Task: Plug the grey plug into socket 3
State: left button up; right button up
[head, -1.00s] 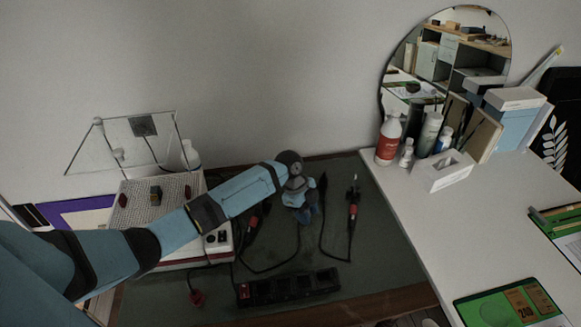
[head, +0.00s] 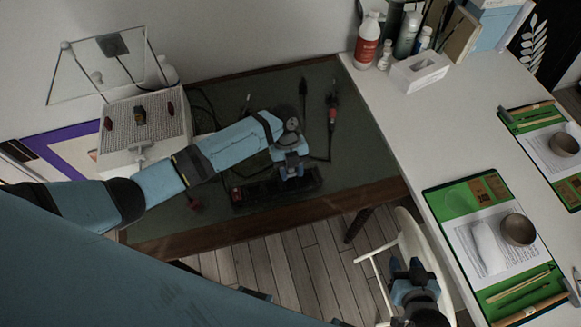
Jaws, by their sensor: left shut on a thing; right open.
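A black power strip (head: 253,194) with a red switch at its left end lies near the front edge of the dark green bench mat. Its socket numbers are too small to read. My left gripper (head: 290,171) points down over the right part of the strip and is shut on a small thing. I take it to be the grey plug, but the fingers hide it. I cannot tell whether it touches the strip. My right gripper (head: 412,280) is open and empty at the bottom right, over the floor by a white chair.
Black leads (head: 304,95) and a red-and-black lead (head: 332,105) lie behind the strip. A perforated white box (head: 150,112) stands at back left. A white table (head: 400,120) with bottles and green trays is on the right.

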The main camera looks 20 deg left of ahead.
aim_at(292, 188)
pick_arm(q)
jog(key=shift+f+b, duration=1.7)
jog(key=shift+f, duration=0.3)
jog(key=shift+f+b, duration=0.75)
jog(key=shift+f, duration=0.1)
jog(key=shift+p, duration=0.55)
jog(key=shift+f, duration=0.2)
